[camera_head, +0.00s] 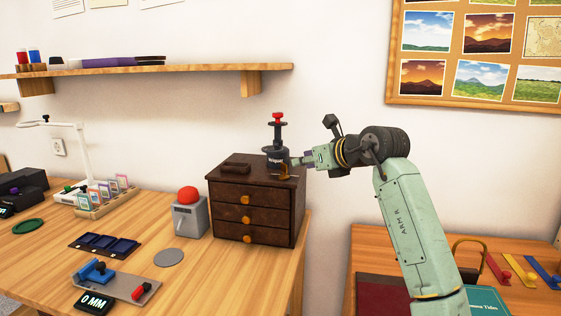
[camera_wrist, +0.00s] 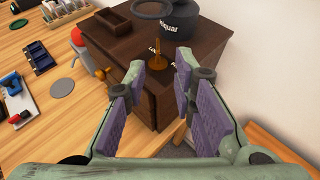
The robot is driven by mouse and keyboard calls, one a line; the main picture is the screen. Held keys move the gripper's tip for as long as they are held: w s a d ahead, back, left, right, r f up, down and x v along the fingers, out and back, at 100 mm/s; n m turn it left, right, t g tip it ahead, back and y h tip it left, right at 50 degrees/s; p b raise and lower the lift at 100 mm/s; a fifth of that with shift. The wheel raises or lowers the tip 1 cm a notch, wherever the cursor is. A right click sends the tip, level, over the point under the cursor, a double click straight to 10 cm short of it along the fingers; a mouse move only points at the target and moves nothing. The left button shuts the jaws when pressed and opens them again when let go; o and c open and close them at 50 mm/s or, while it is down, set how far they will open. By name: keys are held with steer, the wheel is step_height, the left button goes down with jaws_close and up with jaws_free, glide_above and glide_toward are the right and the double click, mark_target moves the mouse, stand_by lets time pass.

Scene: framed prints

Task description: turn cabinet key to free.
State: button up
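The cabinet (camera_head: 240,192) is dark brown with three drawers and orange knobs. It stands at the right end of the desk, and its top shows in the wrist view (camera_wrist: 115,48). The brass cabinet key (camera_wrist: 158,62) stands on the cabinet top near the corner closest to my gripper, between small white labels too small to read surely. In the head view the key (camera_head: 287,172) is partly hidden. My gripper (camera_head: 303,161) is open and empty, its purple-padded fingers spread either side of the key in the wrist view (camera_wrist: 160,72). I cannot tell whether they touch it.
A dark pot-like device (camera_head: 277,153) with a red top stands on the cabinet just behind the key. A small brown tray (camera_head: 236,168) lies on the cabinet's left. A grey box with a red button (camera_head: 189,215) stands left of the cabinet. A shelf (camera_head: 150,68) hangs above.

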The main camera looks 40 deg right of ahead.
mark_target(284, 164)
steer(key=p+x, duration=0.3)
steer(key=x, duration=0.7)
steer(key=shift+w+a, duration=0.15)
steer(key=shift+w, duration=0.1)
steer(key=shift+c, duration=0.5)
jaws_close()
